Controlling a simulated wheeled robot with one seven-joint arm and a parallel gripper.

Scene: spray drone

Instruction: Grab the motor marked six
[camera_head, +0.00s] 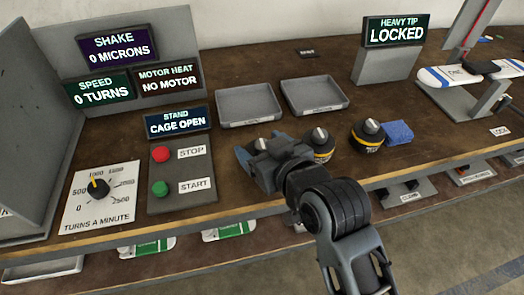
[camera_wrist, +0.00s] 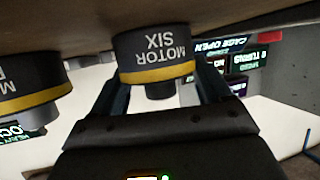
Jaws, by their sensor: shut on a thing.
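Motor six (camera_wrist: 154,52) is a dark round motor with a yellow band and a narrower cap. It appears upside down in the wrist view, its label "MOTOR SIX" facing the camera. My gripper (camera_wrist: 152,95) has its two dark fingers on either side of it and is shut on it. In the head view my gripper (camera_head: 268,160) is low over the bench's front part and hides most of the motor; only its top (camera_head: 259,144) shows. I cannot tell whether the motor touches the bench.
A second motor (camera_head: 320,146) stands close to the right, a third motor (camera_head: 367,135) farther right beside a blue block (camera_head: 398,132). Two empty grey trays (camera_head: 250,121) (camera_head: 315,110) lie behind. The button panel (camera_head: 180,185) stands left; the stand sign reads "CAGE OPEN".

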